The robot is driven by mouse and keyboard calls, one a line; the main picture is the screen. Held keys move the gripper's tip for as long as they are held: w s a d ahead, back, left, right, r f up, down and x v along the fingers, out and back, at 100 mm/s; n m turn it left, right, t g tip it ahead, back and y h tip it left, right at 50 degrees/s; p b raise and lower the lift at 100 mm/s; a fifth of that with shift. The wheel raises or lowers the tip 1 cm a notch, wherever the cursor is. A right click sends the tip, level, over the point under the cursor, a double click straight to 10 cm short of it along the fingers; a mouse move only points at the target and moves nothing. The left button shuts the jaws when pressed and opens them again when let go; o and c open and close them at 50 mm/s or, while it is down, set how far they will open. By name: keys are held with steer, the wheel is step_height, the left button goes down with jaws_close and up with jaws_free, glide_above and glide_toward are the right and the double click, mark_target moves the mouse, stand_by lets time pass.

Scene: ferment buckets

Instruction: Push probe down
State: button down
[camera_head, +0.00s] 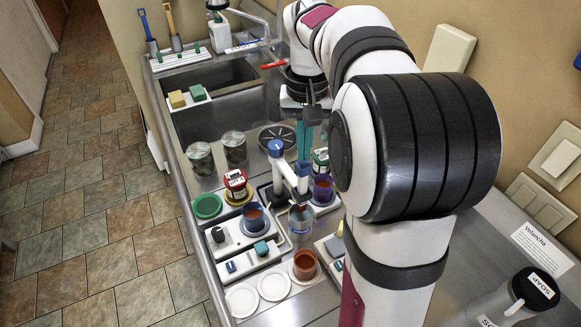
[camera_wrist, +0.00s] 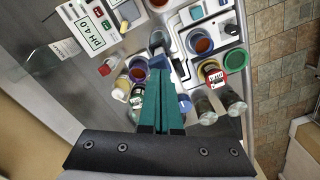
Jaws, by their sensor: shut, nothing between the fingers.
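The probe (camera_head: 303,169) has a blue head and a white body. It is upright on a small stand with a blue-capped white post (camera_head: 276,165), over a clear cup with a blue label (camera_head: 301,222). My gripper (camera_head: 303,153) has teal fingers, shut and empty, pointing down just above the probe's head. I cannot tell whether the tips touch it. In the wrist view the shut fingers (camera_wrist: 160,72) cover much of the probe area. How deep the probe's lower end sits is not clear.
Cups of red-orange liquid (camera_head: 305,265) stand close around. A red-lidded jar (camera_head: 236,184), a green lid (camera_head: 206,206) and two dark jars (camera_head: 200,158) are to the left. The sink (camera_head: 215,105) lies behind. A pH meter (camera_wrist: 97,32) shows in the wrist view.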

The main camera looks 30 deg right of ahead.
mark_target(304, 163)
steer(key=shift+f, duration=3.3)
steer(key=shift+r, duration=2.55)
